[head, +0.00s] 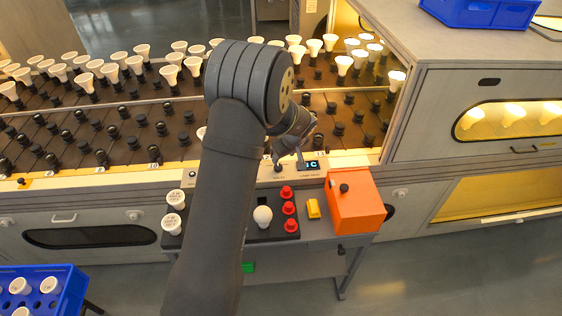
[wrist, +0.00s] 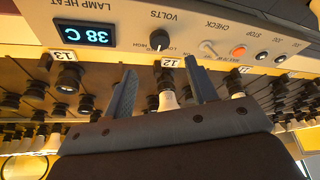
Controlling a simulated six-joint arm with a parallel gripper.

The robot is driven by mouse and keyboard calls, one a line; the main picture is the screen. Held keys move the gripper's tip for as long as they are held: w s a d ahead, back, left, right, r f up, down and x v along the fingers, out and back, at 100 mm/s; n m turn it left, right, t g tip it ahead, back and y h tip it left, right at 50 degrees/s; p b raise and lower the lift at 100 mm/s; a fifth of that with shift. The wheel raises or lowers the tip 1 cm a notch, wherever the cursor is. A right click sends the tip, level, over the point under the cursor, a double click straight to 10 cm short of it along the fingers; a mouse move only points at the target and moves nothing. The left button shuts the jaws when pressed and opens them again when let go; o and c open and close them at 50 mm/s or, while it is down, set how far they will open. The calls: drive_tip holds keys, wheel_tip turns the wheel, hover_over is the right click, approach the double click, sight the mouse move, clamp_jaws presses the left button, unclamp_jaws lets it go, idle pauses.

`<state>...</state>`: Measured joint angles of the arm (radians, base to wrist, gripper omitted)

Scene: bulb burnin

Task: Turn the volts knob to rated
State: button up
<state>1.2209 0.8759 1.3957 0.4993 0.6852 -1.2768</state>
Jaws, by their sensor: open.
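The VOLTS knob (wrist: 161,44) is a small black knob on the pale control panel (wrist: 120,38), upside down in the wrist view. LOW and HIGH labels are printed beside it. Its pointer setting is too small to read surely. My gripper (wrist: 160,64) is open, with its two dark fingers spread to either side of the knob's line. The fingertips appear just short of the knob, with nothing between them touching. In the head view my gripper (head: 287,163) is over the panel edge, partly covered by my arm.
A lit LAMP HEAT display (wrist: 83,38) reads 38 C beside the knob. A CHECK switch (wrist: 208,47) and an orange button (wrist: 238,52) lie on the other side. Sockets with bulbs (head: 110,72) fill the rack behind. An orange box (head: 355,208) and red buttons (head: 289,208) stand in front.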

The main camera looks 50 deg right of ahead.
sight(278, 166)
drive_tip(key=v, duration=0.8)
drive_tip(key=shift+r, duration=0.25)
drive_tip(key=shift+f, duration=0.1)
drive_tip(key=x, duration=1.7)
drive_tip(key=shift+f, duration=0.15)
drive_tip(key=shift+s, duration=0.1)
drive_tip(key=v, duration=1.7)
drive_tip(key=x, duration=1.6)
drive_tip(key=shift+a+f, duration=0.1)
drive_tip(key=shift+f, duration=0.15)
drive_tip(key=shift+w+f, duration=0.25)
drive_tip(key=shift+w, duration=0.05)
drive_tip(key=m+h, duration=0.1)
drive_tip(key=m, duration=0.3)
drive_tip(key=shift+r+g, duration=0.1)
drive_tip(key=shift+g, duration=0.3)
drive_tip(key=shift+m+g+h, duration=0.4)
drive_tip(key=shift+m+h, duration=0.1)
drive_tip(key=shift+m, duration=1)
